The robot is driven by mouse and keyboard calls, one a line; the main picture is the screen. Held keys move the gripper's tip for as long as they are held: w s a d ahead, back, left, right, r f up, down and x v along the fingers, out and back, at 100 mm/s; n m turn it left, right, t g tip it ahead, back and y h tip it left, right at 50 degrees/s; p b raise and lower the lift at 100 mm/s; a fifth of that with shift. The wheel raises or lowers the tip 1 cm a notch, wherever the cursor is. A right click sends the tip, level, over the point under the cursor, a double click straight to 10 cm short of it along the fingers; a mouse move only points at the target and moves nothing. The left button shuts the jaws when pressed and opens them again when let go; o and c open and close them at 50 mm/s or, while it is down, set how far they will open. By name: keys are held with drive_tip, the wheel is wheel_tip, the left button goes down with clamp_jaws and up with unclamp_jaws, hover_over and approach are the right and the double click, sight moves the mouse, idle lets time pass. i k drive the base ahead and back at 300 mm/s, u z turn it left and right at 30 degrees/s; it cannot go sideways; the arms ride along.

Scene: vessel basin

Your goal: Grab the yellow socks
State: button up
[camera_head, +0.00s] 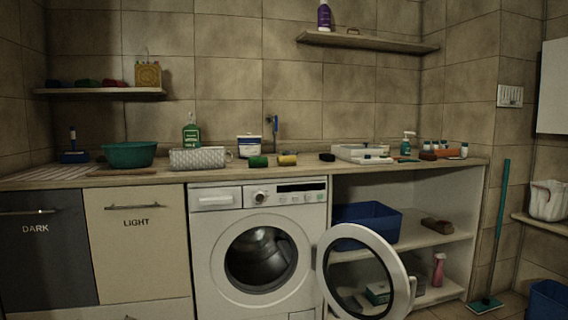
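A small yellow rolled bundle (287,160), which looks like the yellow socks, lies on the countertop (225,173) above the washing machine. A green bundle (258,161) of similar shape lies just left of it. A black bundle (327,157) lies apart to its right. My gripper does not show in this view.
The washing machine's round door (401,285) stands open to the right, in front of the shelves. A grey patterned basket (199,158), a teal basin (129,154) and a white tub (249,146) stand on the counter. A white tray (362,151) is at right.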

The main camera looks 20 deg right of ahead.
sight(285, 161)
drive_tip(key=u, duration=0.55)
drive_tip(key=i, duration=0.7)
drive_tip(key=u, duration=0.5)
drive_tip(key=i, duration=0.7)
drive_tip(key=z, duration=0.3)
